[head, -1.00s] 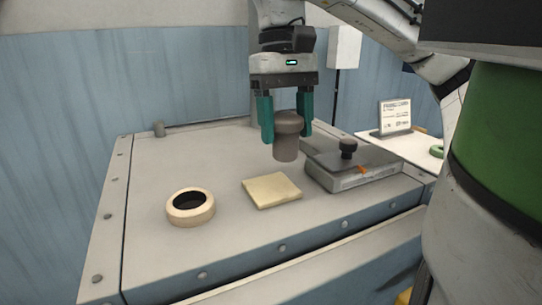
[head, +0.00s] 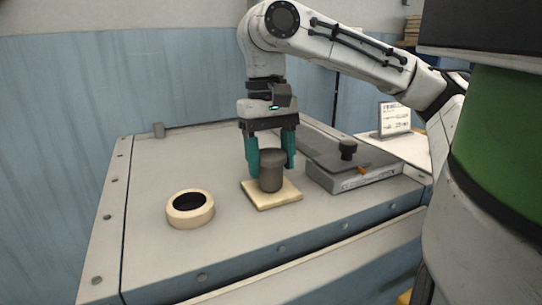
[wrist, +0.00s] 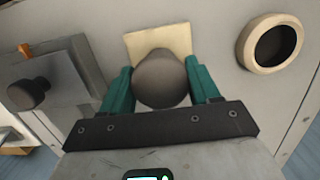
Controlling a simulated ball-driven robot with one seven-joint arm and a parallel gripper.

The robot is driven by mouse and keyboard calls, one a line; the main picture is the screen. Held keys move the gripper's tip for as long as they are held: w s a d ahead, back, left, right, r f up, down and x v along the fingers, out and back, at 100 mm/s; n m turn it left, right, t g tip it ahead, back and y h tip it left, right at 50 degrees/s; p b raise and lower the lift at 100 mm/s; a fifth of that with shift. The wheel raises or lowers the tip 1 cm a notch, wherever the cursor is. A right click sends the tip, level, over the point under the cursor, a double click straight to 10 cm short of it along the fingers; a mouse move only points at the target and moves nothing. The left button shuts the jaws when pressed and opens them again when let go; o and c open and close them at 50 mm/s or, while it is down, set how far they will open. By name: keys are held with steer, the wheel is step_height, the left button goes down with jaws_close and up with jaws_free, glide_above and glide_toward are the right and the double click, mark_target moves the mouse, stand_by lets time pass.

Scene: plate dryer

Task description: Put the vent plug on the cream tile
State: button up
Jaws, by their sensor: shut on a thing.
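The vent plug (head: 271,172) is a dark grey-brown cylinder with a wider cap, held upright. My gripper (head: 270,167) has its teal fingers shut on the plug from both sides. The cream tile (head: 286,199) is a flat square on the dryer top, directly under the plug. The plug's lower end appears at the tile's surface; I cannot tell whether it touches. In the wrist view the plug's round top (wrist: 162,80) sits between the fingers and covers part of the tile (wrist: 160,40).
A cream ring (head: 190,208) around a dark opening stands left of the tile. A grey box with a black knob (head: 347,150) stands to the right. A sign card (head: 394,117) stands on a white surface behind it.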

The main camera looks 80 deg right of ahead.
steer(key=o, duration=1.2)
steer(key=shift+f, duration=0.1)
steer(key=shift+c, duration=0.2)
step_height(320, 180, up, 12)
steer(key=w+d+p, duration=0.1)
steer(key=shift+d, duration=0.2)
